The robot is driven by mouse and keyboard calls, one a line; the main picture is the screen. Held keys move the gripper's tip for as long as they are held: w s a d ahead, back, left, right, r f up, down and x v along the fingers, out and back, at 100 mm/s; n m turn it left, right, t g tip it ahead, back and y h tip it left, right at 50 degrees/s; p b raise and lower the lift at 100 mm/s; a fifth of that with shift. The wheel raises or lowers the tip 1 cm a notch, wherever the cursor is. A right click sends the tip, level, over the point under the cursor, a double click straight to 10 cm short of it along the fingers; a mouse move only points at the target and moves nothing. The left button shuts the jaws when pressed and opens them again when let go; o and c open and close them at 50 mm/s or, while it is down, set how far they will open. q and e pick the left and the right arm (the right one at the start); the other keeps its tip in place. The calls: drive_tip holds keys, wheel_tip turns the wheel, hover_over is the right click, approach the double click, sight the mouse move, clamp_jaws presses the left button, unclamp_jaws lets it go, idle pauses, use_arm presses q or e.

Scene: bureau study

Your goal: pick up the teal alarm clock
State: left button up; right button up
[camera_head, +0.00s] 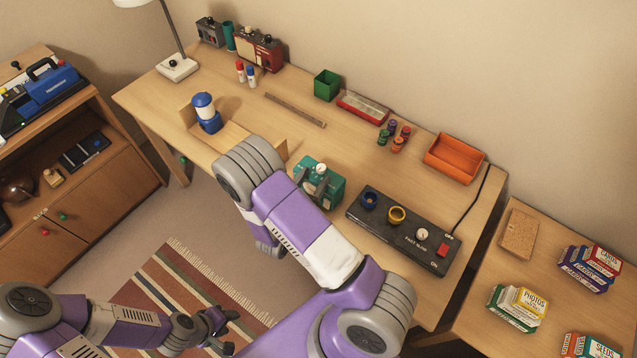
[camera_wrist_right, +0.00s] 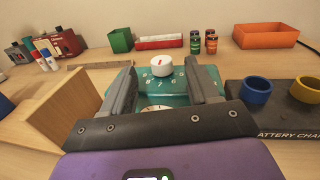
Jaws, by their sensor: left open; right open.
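The teal alarm clock (camera_head: 334,190) stands on the desk near its front edge, a boxy body with a white knob on top. In the right wrist view the clock (camera_wrist_right: 181,84) sits between the fingers of my right gripper (camera_wrist_right: 161,84). A pale round face shows partly below, cut off by the gripper's body. In the head view my right gripper (camera_head: 314,185) reaches over the clock from the front, open, one finger on each side. I cannot tell whether the fingers touch it. My left gripper (camera_head: 222,328) is open and empty, low over the rug.
A battery charger (camera_head: 405,232) with coloured rings lies just right of the clock. Behind are a green bin (camera_head: 327,85), small jars (camera_head: 399,140) and an orange tray (camera_head: 454,158).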

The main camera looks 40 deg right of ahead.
sight(319, 171)
drive_tip(key=x, duration=0.4)
drive_tip(key=shift+w+d, duration=0.15)
drive_tip(key=shift+d, duration=0.25)
clamp_jaws()
